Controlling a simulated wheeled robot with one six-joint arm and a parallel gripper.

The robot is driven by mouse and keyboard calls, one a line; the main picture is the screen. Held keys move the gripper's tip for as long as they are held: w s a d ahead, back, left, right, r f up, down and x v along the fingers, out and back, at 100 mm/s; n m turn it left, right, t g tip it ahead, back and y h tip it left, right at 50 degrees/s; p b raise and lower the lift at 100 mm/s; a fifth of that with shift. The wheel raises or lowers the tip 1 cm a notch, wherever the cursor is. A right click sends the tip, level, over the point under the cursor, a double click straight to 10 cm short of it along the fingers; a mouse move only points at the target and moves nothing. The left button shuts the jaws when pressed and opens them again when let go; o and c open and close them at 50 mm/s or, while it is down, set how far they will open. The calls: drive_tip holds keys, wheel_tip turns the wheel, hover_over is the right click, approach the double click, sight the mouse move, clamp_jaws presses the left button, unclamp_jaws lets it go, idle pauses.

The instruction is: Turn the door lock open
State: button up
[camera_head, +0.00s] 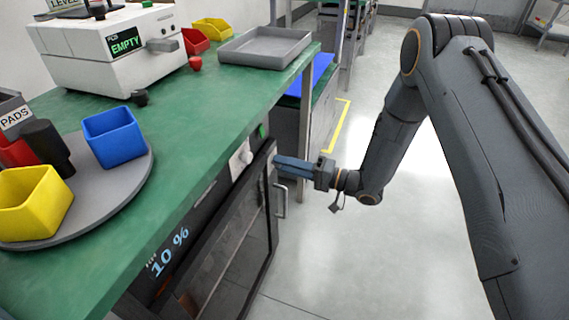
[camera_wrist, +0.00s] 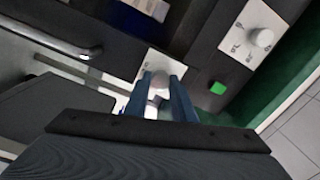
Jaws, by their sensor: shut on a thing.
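The door lock (camera_wrist: 158,83) is a pale round knob on a small light plate on the dark cabinet door. In the wrist view my gripper (camera_wrist: 163,92) has its blue fingers on both sides of the knob, shut on it. In the head view my gripper (camera_head: 279,166) points left at the cabinet front under the green bench, and its fingers hide the lock. The glass cabinet door (camera_head: 235,245) stands below the bench top. How far the lock is turned cannot be told.
The door handle (camera_head: 282,198) is a metal bar just below my gripper; it also shows in the wrist view (camera_wrist: 62,45). A white dial (camera_wrist: 262,38) and a green button (camera_wrist: 218,88) sit beside the lock. The green bench (camera_head: 190,125) carries bins and a grey tray (camera_head: 265,48).

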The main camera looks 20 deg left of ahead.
drive_tip(key=shift+m, duration=0.9)
drive_tip(key=o, duration=1.1)
drive_tip(key=shift+c, duration=0.2)
drive_tip(key=d, duration=0.7)
drive_tip(key=shift+s+d+f, duration=0.15)
drive_tip(key=shift+s+d, duration=0.15)
drive_tip(key=shift+d, duration=0.1)
